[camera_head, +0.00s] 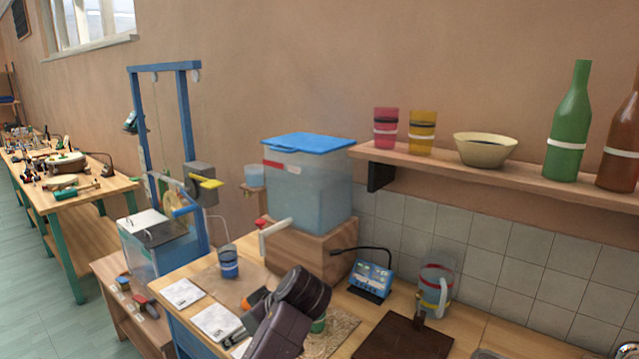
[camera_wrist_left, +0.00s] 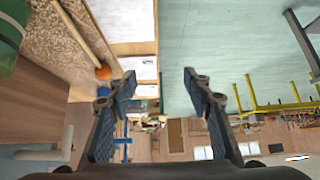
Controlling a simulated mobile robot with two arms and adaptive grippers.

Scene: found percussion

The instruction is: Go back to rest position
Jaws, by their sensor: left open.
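My left gripper (camera_head: 243,322) is low in the middle of the head view, over the wooden workbench near its front edge. My dark wrist hides part of the bench behind it. In the left wrist view the gripper's two fingers (camera_wrist_left: 158,88) are spread apart with nothing between them. My right gripper is not in view.
A blue-banded cup (camera_head: 229,264), white cards (camera_head: 182,293), a blue device (camera_head: 370,279), a banded jug (camera_head: 434,288) and a dark board (camera_head: 403,338) are on the bench. A blue-lidded water tank (camera_head: 310,185) stands behind.

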